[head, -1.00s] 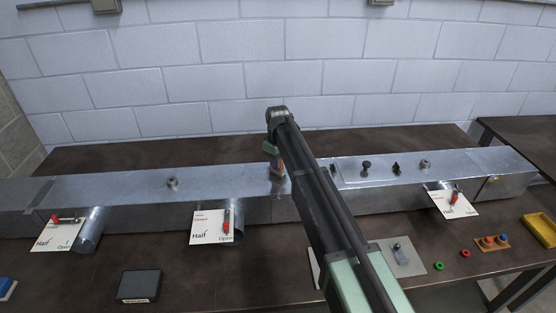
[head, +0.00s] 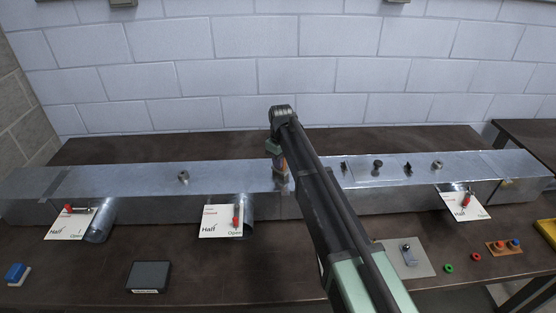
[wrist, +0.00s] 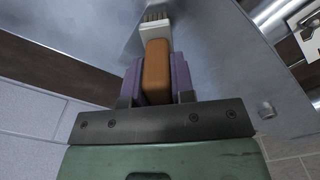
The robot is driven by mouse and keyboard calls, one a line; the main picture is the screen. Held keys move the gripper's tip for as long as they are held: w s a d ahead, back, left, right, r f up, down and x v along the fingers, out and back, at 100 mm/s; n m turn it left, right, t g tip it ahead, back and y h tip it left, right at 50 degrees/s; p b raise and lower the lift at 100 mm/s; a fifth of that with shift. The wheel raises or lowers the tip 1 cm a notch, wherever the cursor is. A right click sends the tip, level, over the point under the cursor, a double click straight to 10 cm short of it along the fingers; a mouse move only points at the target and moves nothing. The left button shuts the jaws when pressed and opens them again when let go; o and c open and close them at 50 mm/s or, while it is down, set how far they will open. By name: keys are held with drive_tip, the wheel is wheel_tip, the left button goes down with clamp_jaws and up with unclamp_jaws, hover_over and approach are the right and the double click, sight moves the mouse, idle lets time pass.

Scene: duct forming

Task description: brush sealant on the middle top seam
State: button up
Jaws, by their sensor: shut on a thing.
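A long metal duct (head: 120,180) runs left to right across the bench. My gripper (head: 279,160) is over the middle of its top. In the wrist view my gripper (wrist: 157,80) is shut on a brush (wrist: 157,65) with an orange-brown handle, a pale ferrule and brown bristles. The bristles point at the metal surface. I cannot tell whether they touch it. My arm hides much of the middle seam, and sealant on it cannot be made out.
Round fittings (head: 183,177) and dark knobs (head: 377,165) stand on the duct top. Damper cards (head: 221,221) with red handles hang at its front. A black box (head: 149,277), blue block (head: 17,272), grey plate (head: 405,258) and yellow tray (head: 547,232) are on the bench. The wall is behind.

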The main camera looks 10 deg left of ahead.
drive_tip(key=shift+w+d, duration=0.15)
drive_tip(key=shift+d, duration=0.65)
drive_tip(key=shift+w+d, duration=0.1)
drive_tip(key=shift+d, duration=0.65)
drive_tip(key=shift+s+d, duration=0.15)
drive_tip(key=shift+s, duration=0.6)
drive_tip(key=shift+s+a, duration=0.2)
drive_tip(key=shift+a, duration=0.85)
drive_tip(key=shift+s+a, duration=0.15)
drive_tip(key=shift+a, duration=0.85)
drive_tip(key=shift+s+d, duration=0.1)
drive_tip(key=shift+s, duration=0.6)
drive_tip(key=shift+w+d, duration=0.2)
drive_tip(key=shift+d, duration=0.85)
drive_tip(key=shift+w+d, duration=0.15)
drive_tip(key=shift+d, duration=0.85)
drive_tip(key=shift+s+d, duration=0.1)
drive_tip(key=shift+s, duration=0.6)
drive_tip(key=shift+s+a, duration=0.2)
drive_tip(key=shift+a, duration=0.8)
drive_tip(key=shift+s+a, duration=0.15)
drive_tip(key=shift+a, duration=0.85)
